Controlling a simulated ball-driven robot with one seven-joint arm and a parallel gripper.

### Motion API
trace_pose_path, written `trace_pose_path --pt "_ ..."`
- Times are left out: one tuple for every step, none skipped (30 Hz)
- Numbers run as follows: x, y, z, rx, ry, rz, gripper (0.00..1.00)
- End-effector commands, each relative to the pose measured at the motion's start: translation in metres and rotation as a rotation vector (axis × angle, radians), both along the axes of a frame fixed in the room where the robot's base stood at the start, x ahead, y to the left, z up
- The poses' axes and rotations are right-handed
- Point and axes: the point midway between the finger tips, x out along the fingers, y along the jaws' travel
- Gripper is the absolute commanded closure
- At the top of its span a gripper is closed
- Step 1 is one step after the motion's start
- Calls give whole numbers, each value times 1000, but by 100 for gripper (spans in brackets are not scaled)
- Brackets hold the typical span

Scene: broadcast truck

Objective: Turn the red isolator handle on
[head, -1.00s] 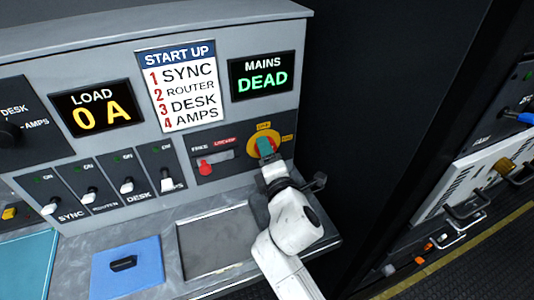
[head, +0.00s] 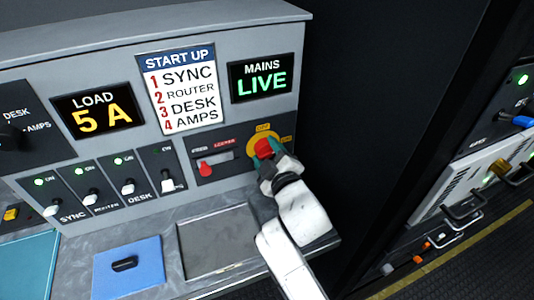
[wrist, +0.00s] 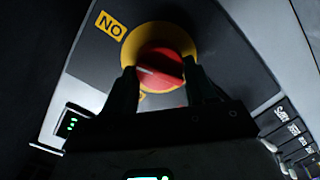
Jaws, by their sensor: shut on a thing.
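The red isolator handle (head: 264,147) sits on a yellow disc (head: 253,144) at the right of the grey console. In the wrist view the red handle (wrist: 168,66) shows a white mark pointing left, with an upside-down ON label (wrist: 110,25) at upper left. My gripper (head: 271,161) is at the handle, and its fingers (wrist: 160,72) sit either side of it, shut on it. The OFF label (head: 263,127) is above the disc and the ON label (head: 286,139) to its right. The MAINS display (head: 262,78) reads LIVE.
The LOAD display (head: 100,109) reads 5 A. Three breaker lamps glow green; the fourth, above the rightmost switch (head: 168,184), looks dark. A red tab (head: 205,168) sits left of the handle. A blue pad (head: 128,269) and grey tray (head: 218,243) lie below.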

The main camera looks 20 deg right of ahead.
Motion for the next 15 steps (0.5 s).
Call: trace_pose_path --pt "0 -1 -2 35 5 -2 75" --pt "0 -2 -2 58 6 -3 75" --pt "0 -2 -2 85 6 -2 75" --pt "0 -2 -2 106 6 -2 75" --pt "0 -2 -2 125 6 -2 75" --pt "0 -2 -2 149 6 -2 75" --pt "0 -2 -2 165 5 -3 75" --pt "0 -2 -2 180 6 -2 75" --pt "0 -2 -2 200 5 -2 75" --pt "0 -2 -2 212 5 -2 75" --pt "0 -2 -2 223 5 -2 75" --pt "0 -2 -2 237 5 -2 75" --pt "0 -2 -2 247 5 -2 75" --pt "0 -2 -2 255 5 -2 75" --pt "0 -2 -2 264 6 -1 75"
